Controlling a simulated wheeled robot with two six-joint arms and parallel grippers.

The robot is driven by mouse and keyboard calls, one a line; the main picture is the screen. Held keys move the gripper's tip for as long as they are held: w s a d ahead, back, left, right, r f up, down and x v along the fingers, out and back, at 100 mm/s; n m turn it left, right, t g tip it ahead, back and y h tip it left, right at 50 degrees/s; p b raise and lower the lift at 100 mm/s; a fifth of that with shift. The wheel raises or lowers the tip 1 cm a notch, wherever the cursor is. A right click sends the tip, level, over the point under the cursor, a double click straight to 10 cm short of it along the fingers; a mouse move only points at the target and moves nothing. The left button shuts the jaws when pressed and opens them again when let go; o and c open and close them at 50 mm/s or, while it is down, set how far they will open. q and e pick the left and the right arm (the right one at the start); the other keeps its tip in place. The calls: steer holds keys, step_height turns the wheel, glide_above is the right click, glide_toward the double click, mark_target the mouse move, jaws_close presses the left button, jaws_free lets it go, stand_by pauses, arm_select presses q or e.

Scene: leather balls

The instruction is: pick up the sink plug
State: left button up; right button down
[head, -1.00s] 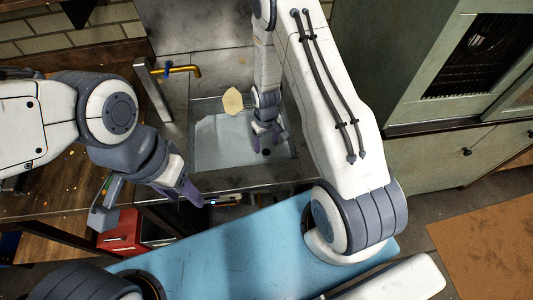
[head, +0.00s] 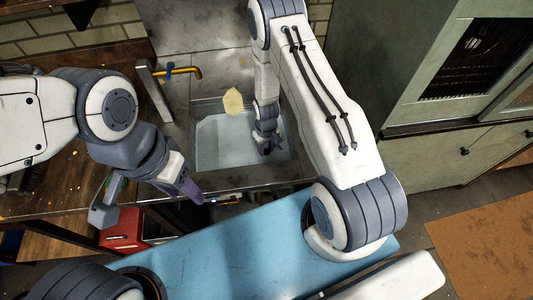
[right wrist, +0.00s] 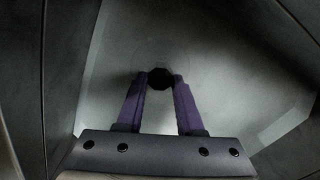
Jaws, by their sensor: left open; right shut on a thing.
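The sink plug (right wrist: 160,78) is a small dark, round-looking piece in the right wrist view. It sits between the purple fingertips of my right gripper (right wrist: 158,82), which is shut on it. In the head view my right gripper (head: 267,148) is low inside the pale sink (head: 215,150), near its right side; the plug is largely hidden there by the fingers. I cannot tell whether the plug is clear of the basin floor. My left gripper (head: 192,191) is open and empty, outside the sink at its front left.
A yellow tap (head: 184,71) stands at the sink's back left. A pale yellowish flat piece (head: 233,102) shows at the back of the basin, beside my right forearm. A red box (head: 122,230) is below left. A green cabinet (head: 430,165) stands at right.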

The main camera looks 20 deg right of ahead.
mark_target(266, 151)
steer(key=shift+r, duration=0.1)
step_height(266, 151, up, 9)
steer(key=shift+b, duration=0.95)
steer(key=shift+f+b, duration=1.15)
